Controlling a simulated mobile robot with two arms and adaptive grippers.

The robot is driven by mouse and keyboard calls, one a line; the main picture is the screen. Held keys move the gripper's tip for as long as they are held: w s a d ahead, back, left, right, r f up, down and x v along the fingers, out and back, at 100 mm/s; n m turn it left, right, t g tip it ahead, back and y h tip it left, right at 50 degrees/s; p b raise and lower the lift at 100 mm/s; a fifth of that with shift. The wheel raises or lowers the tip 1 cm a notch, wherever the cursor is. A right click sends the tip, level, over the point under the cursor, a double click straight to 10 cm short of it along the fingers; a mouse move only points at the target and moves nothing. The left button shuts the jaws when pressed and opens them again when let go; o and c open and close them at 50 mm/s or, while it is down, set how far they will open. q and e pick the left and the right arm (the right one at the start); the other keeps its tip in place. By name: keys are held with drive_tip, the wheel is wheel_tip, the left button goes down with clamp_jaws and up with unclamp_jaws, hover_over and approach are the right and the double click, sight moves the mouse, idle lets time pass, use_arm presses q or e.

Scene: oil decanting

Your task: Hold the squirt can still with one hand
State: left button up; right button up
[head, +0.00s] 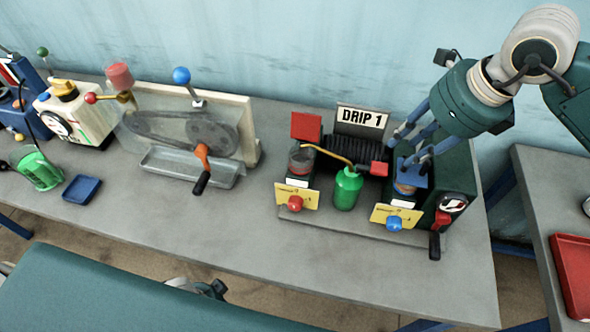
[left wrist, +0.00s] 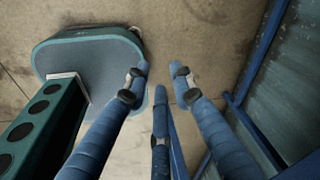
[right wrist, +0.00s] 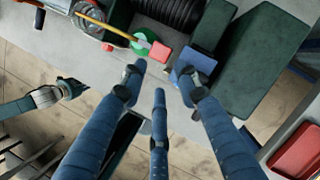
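The squirt can (head: 347,188) is a green can with a thin yellow spout pointing left. It stands upright in the middle of the DRIP 1 stand, and its green top also shows in the right wrist view (right wrist: 146,38). My right gripper (head: 403,150) is above the right side of the stand, by a blue flap (head: 413,172), right of the can and apart from it. Its fingers are spread and empty in the right wrist view (right wrist: 160,68). My left gripper (left wrist: 159,70) is spread and empty above the floor, away from the can.
The stand holds a red flap (head: 306,127), a glass cup (head: 300,160), yellow tags and a crank (head: 435,243). A belt machine (head: 190,125), a green cup (head: 38,172) and a blue tray (head: 82,188) are farther left. The bench front is clear.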

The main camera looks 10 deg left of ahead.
use_arm(q)
drive_tip(key=s+d+r+m+g+h, duration=0.1)
drive_tip(key=s+d+r+m+h, duration=0.1)
drive_tip(key=s+d+r+m, duration=0.6)
drive_tip(key=w+d+r+m+t+h, duration=0.2)
drive_tip(key=w+d+r, duration=0.4)
drive_tip(key=d+r, duration=0.25)
drive_tip(key=w+d+r+m+t+h, duration=0.1)
drive_tip(key=w+d+r+m+h, duration=0.2)
drive_tip(key=w+d+r, duration=0.5)
drive_tip(key=w+a+r+m+t, duration=0.1)
drive_tip(key=w+a+r+t, duration=0.3)
drive_tip(key=w+r, duration=0.45)
drive_tip(key=w+a+r+m+t, duration=0.1)
drive_tip(key=w+a+r+t, duration=0.3)
drive_tip(key=w+r, duration=0.5)
drive_tip(key=x, duration=0.9)
drive_tip(key=shift+d+g, duration=0.2)
drive_tip(key=shift+g, duration=0.1)
drive_tip(key=shift+s+f, duration=0.1)
drive_tip(key=shift+f, duration=0.05)
clamp_jaws()
